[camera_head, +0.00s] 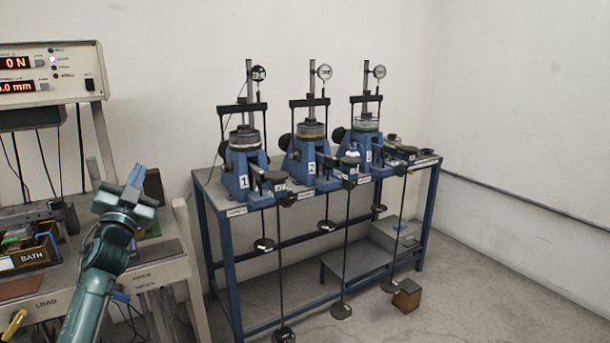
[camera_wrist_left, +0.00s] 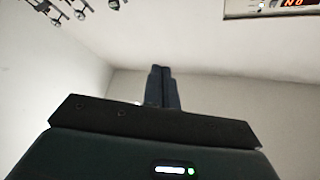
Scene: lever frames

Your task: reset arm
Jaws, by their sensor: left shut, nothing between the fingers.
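My left arm comes in from the lower left in the head view. The gripper touches nothing that I can see. My right gripper is in neither view.
A blue-framed table (camera_head: 223,196) holds several numbered blue lever devices with dial gauges and hanging weight rods. A white bench (camera_head: 150,273) with a digital display unit (camera_head: 50,72) stands at left. A brown block (camera_head: 407,296) lies on the floor. Floor at right is clear.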

